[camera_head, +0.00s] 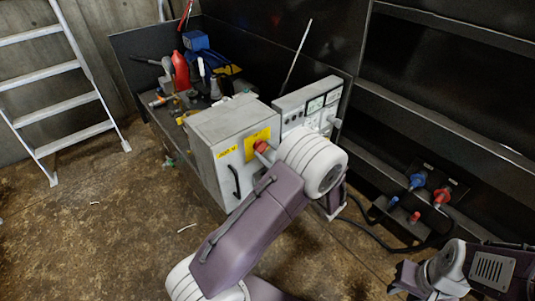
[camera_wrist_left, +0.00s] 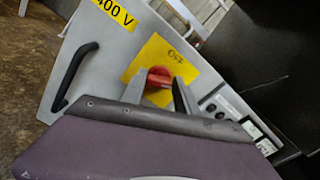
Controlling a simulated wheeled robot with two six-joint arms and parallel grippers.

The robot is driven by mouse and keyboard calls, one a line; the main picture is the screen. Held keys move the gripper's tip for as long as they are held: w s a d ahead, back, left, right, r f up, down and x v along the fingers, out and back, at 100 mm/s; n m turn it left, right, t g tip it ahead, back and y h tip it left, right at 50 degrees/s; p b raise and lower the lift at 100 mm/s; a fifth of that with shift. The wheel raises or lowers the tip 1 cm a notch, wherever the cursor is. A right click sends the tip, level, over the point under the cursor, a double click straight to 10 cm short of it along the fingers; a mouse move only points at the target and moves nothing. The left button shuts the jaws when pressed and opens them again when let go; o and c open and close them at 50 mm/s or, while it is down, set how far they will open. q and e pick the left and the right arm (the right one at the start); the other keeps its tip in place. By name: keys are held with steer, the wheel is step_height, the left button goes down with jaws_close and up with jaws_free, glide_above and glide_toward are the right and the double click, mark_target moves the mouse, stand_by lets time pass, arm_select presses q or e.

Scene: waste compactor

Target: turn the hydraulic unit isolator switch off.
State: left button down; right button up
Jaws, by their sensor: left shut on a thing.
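The isolator switch is a red rotary knob (camera_head: 261,146) on a yellow plate (camera_head: 250,151) on the front of a grey cabinet (camera_head: 222,131). In the left wrist view the red knob (camera_wrist_left: 160,72) sits between the two grey fingers of my left gripper (camera_wrist_left: 160,88), which is shut on it. Lettering that seems to read OFF shows on the yellow plate (camera_wrist_left: 178,52) above the knob. The knob's exact angle is hard to tell. In the head view my white left wrist hides most of that gripper. My right gripper (camera_head: 408,281) is low at the right, away from the cabinet; its jaws are unclear.
A black handle (camera_head: 235,182) is on the cabinet front, left of the knob. A grey panel with meters (camera_head: 309,104) stands to the right. Tools and a red bottle (camera_head: 180,70) crowd the bench behind. Blue and red plugs (camera_head: 417,181) and cables lie right. The floor at left is open.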

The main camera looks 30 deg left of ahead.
arm_select(q)
steer(key=n+b, duration=0.2)
steer(key=n, duration=0.1)
steer(key=n+b, duration=0.1)
steer(key=shift+f+n, duration=0.3)
steer(key=shift+s+a+n+b, duration=0.1)
steer(key=shift+n+b, duration=3.9)
steer(key=shift+b, duration=0.05)
steer(key=c, duration=0.9)
jaws_free()
steer(key=shift+r, duration=0.1)
